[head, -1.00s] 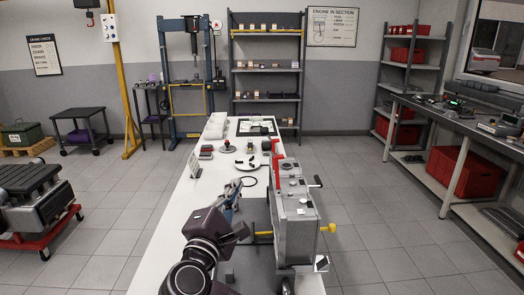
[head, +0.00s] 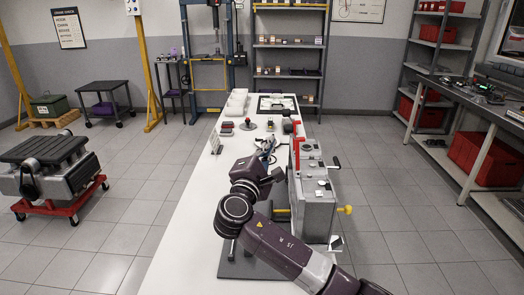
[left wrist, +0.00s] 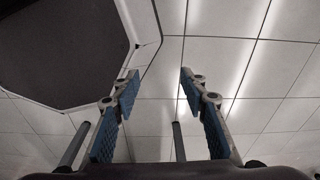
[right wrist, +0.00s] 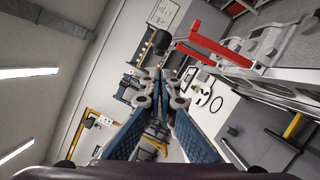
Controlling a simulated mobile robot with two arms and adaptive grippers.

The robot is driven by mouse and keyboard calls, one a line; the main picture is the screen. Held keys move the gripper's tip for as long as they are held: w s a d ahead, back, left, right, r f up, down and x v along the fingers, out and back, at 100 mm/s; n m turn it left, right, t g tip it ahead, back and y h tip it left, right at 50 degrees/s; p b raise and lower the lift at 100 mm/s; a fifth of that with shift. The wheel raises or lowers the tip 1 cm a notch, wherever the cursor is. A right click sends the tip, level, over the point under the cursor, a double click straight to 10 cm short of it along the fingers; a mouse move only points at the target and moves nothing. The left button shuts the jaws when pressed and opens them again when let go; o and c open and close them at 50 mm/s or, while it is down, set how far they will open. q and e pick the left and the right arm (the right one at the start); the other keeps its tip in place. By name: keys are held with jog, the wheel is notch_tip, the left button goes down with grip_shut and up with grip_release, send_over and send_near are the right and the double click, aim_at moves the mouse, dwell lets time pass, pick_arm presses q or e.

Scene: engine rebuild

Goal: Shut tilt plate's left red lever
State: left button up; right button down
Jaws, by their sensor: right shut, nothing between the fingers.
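A grey metal unit (head: 317,205) stands at the right edge of the white table, with a black crank and a yellow knob on its right side. Red levers (head: 296,157) stand upright along its far left edge. A red lever bar (right wrist: 205,48) also shows in the right wrist view, to the upper right of the fingers. My right gripper (head: 268,147) is just left of the levers, apart from them. Its fingertips (right wrist: 158,88) are together and empty. My left gripper (left wrist: 160,75) is open and empty, seen only in the left wrist view.
An engine on a red dolly (head: 62,205) stands at left. A workbench (head: 470,120) with red bins is at right. The tiled floor between is clear.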

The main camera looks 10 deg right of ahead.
pick_arm(q)
jog(key=shift+s+r+p, duration=0.45)
jog(key=shift+s+r, duration=0.2)
jog(key=shift+r, duration=0.1)
pick_arm(e)
jog(key=d, duration=0.1)
jog(key=d+r, duration=0.1)
jog(key=d, duration=0.1)
jog(key=shift+w+r, duration=0.15)
jog(key=shift+w, duration=0.1)
pick_arm(q)
jog(key=shift+a, duration=0.1)
